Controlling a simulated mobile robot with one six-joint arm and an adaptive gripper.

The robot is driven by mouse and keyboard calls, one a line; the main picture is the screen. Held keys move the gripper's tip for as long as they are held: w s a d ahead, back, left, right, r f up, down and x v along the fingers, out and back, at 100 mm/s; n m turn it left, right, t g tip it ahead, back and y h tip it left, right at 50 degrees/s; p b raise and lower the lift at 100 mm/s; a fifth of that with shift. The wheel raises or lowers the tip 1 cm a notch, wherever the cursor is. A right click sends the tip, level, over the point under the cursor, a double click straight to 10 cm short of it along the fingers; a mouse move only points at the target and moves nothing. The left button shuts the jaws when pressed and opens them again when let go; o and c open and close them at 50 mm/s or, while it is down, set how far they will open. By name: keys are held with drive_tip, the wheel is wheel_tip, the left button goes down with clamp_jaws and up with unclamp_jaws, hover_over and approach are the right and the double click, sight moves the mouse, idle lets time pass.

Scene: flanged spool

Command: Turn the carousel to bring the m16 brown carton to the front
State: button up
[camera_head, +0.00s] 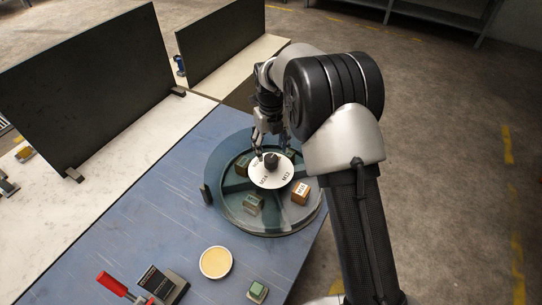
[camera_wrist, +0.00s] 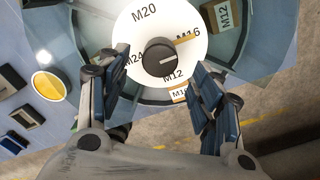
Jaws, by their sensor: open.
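The carousel (camera_head: 232,221) is a round grey-blue turntable on a blue table. A white disc (camera_head: 281,183) with size labels and a dark knob (camera_head: 271,160) sits at its centre; the knob also shows in the wrist view (camera_wrist: 159,57). A brown carton (camera_head: 300,196), its label seemingly M16, sits in the lower right compartment. In the wrist view it (camera_wrist: 180,95) is partly hidden beside my right finger. A carton labelled M12 (camera_wrist: 227,18) is at upper right there. My gripper (camera_head: 271,142) is open above the disc; its fingers (camera_wrist: 160,60) flank the knob, contact unclear.
Two other cartons, one green-grey (camera_head: 253,203) and one brown-green (camera_head: 243,165), sit on the carousel. Dark panels (camera_head: 88,85) stand at the left.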

wheel_tip(320, 180, up, 6)
drive_tip(key=shift+r, duration=0.15)
idle(0.4)
